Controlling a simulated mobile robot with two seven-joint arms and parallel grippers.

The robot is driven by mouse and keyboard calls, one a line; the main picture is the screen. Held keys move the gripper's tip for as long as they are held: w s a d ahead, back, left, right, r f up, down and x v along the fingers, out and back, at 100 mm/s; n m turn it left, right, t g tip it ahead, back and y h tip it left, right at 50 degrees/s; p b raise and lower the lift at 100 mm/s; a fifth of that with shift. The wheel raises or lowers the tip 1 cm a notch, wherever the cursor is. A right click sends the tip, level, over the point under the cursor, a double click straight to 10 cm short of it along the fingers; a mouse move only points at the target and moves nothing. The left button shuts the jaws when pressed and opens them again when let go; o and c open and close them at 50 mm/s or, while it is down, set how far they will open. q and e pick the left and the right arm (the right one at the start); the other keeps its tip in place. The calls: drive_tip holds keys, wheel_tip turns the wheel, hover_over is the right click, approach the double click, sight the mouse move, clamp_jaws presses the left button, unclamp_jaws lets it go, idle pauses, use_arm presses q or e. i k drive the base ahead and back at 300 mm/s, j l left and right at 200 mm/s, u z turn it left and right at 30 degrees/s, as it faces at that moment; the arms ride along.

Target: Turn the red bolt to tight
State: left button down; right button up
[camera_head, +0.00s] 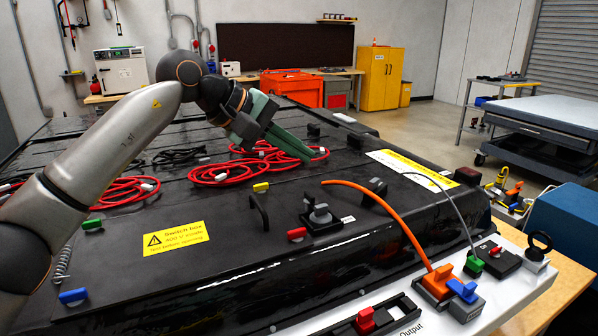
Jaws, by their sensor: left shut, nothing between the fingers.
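The red bolt (297,233), a small red-handled piece, sits on top of the black battery pack (225,262), near its front edge and just left of a dark rotary knob (320,213). Its exact turn is too small to read. My left gripper (307,157) is shut and empty. It hangs over the pack beyond the red bolt, near a coiled red cable, well apart from the bolt. My right gripper is not in view.
Similar blue (73,296), green (91,224) and yellow (261,187) pieces sit on the pack. A black handle (259,212) stands left of the red bolt. Red cables (225,173) lie behind. An orange cable (395,216) arches on the right to a white panel (530,283).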

sight(297, 235)
drive_tip(key=k, duration=1)
